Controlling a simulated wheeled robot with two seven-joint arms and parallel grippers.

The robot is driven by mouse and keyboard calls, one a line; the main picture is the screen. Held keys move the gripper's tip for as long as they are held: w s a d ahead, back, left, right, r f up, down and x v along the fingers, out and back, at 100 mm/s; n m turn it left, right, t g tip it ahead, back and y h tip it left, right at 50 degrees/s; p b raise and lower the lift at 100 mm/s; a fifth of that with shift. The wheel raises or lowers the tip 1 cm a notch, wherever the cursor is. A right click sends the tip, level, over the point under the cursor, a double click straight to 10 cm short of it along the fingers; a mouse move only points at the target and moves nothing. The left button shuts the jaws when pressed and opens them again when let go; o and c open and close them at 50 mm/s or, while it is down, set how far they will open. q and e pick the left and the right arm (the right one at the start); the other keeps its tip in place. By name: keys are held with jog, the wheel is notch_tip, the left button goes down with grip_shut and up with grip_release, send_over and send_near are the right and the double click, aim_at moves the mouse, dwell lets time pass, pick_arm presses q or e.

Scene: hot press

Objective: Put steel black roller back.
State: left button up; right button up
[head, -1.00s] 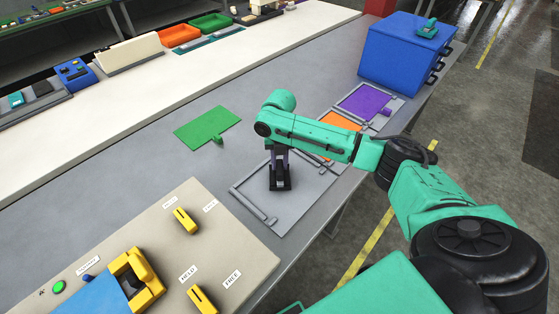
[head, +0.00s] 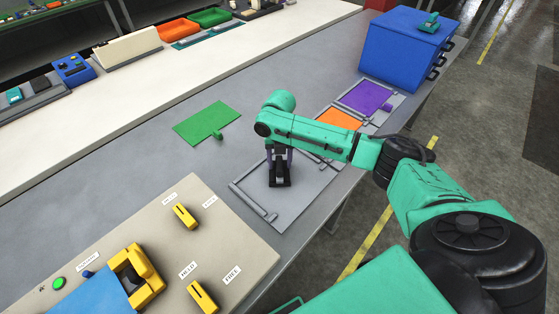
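My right gripper (head: 279,181) points down at the grey framed plate (head: 297,211) in the middle of the table. Its dark fingertips are at or just above the plate, near its left side. I cannot tell whether they are open or shut, or whether they hold anything. I cannot make out a steel black roller for sure; the gripper and arm cover part of the plate. A grey bar (head: 255,203) lies along the plate's left edge. My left gripper is not in view.
A green plate (head: 207,121) lies behind the gripper. Orange (head: 339,119) and purple (head: 366,98) plates lie beyond my forearm, before a blue drawer cabinet (head: 408,58). A beige panel (head: 217,235) with yellow parts stands front left. The grey table (head: 120,165) is clear at left.

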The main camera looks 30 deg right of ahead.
aim_at(280, 161)
jog(key=shift+r, duration=0.45)
notch_tip(280, 161, up, 13)
jog(key=b, duration=0.2)
jog(key=shift+b, duration=0.3)
jog(key=shift+f, duration=0.2)
